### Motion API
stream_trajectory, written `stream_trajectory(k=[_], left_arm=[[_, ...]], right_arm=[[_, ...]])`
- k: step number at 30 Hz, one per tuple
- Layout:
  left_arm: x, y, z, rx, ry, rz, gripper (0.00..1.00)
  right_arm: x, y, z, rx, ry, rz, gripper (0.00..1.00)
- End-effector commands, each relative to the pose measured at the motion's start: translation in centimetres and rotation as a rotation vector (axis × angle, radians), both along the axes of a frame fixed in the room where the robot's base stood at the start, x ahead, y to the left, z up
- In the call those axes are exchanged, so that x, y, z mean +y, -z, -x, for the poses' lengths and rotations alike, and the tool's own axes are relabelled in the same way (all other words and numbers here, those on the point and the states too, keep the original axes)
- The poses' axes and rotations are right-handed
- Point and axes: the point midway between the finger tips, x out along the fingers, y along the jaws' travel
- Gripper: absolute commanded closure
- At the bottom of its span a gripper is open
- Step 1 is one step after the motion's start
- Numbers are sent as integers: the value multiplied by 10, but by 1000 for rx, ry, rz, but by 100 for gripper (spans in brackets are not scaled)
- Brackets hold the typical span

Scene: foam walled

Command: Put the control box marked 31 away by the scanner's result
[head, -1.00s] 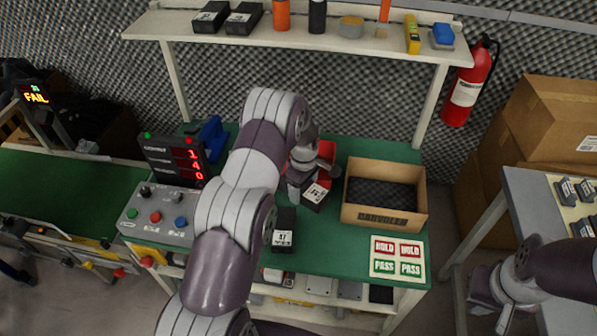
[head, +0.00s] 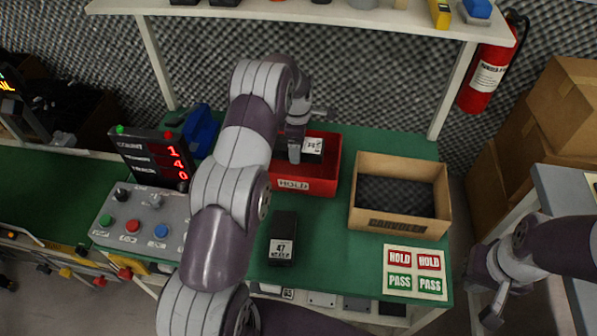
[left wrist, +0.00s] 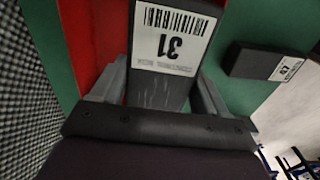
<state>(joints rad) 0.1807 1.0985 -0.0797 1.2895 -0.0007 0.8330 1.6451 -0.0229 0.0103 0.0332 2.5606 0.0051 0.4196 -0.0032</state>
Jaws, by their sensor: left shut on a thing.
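The control box marked 31 (left wrist: 168,90) is dark with a white barcode label. In the left wrist view it sits between the fingers of my left gripper (left wrist: 160,98), which is shut on it. In the head view my left gripper (head: 296,147) holds the box (head: 313,149) at the red bin marked HOLD (head: 318,184); I cannot tell whether the box touches the floor of the bin. The scanner's sign (head: 8,82) is cut off at the left edge, its lit letters ending in "IL". My right gripper (head: 494,308) is at the lower right, away from the boxes; its jaw opening is unclear.
Another dark box, marked 47 (head: 283,240), lies on the green bench. An open cardboard box (head: 400,222) stands right of the red bin, with a HOLD/PASS card (head: 415,272) in front. A counter display (head: 150,160) and button panel (head: 143,218) stand left. A shelf overhangs the back.

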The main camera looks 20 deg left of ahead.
Motion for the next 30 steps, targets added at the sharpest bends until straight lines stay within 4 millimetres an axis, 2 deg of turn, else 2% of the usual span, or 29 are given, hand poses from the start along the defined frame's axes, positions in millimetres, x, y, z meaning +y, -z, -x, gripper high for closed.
stream_trajectory(k=[2,6,16,28,29,30], left_arm=[[0,12,0,0,0,0,75],[0,43,1,3,0,1,75],[0,101,0,1,1,0,75],[0,111,0,-1,1,0,75],[0,112,0,0,1,0,22],[0,110,0,0,1,0,15]], right_arm=[[0,9,0,0,0,0,100],[0,8,0,0,0,0,100],[0,8,0,0,0,0,100],[0,12,0,0,0,0,100],[0,12,0,0,0,0,100],[0,11,0,0,0,0,100]])
